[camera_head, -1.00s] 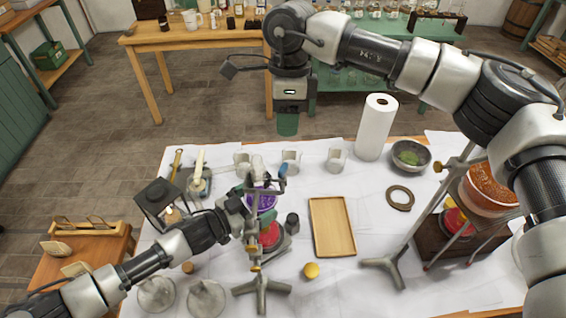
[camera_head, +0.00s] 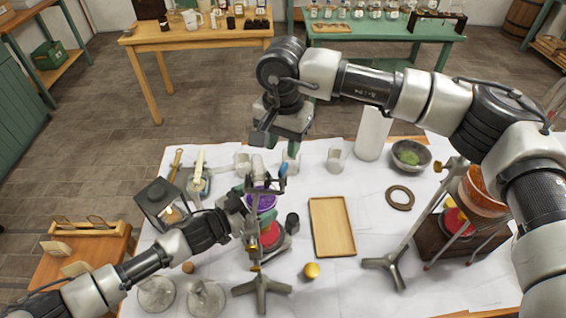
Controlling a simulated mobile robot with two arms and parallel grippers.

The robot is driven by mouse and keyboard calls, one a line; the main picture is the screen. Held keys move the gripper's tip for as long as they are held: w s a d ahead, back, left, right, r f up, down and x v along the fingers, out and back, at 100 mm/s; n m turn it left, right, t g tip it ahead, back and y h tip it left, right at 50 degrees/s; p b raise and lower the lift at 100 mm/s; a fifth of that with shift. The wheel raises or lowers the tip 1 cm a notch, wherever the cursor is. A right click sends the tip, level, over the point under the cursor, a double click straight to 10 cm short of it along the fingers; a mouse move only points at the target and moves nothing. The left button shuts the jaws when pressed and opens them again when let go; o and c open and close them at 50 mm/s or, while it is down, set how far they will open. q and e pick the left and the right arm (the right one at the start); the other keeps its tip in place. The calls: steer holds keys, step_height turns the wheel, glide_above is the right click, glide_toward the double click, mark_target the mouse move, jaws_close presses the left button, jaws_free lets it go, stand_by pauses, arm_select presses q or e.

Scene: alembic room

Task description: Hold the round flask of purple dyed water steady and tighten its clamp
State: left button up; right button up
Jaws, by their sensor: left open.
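The round flask of purple dyed water (camera_head: 266,203) is held on a small tripod stand (camera_head: 262,284), above a red object (camera_head: 269,235). The clamp (camera_head: 282,179), with a blue part, is beside the flask's neck. My left gripper (camera_head: 246,192) is open at the flask's left side and hides part of it; I cannot tell whether it touches.
A wooden tray (camera_head: 332,227), a yellow knob-like object (camera_head: 311,270) and a dark ring (camera_head: 400,198) lie to the right. A paper roll (camera_head: 372,135) and a bowl (camera_head: 411,155) stand at the back. A larger stand with an orange-filled vessel (camera_head: 478,194) is at right.

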mark_target(283, 167)
step_height(283, 167, down, 6)
steer(key=shift+f, duration=0.25)
jaws_close()
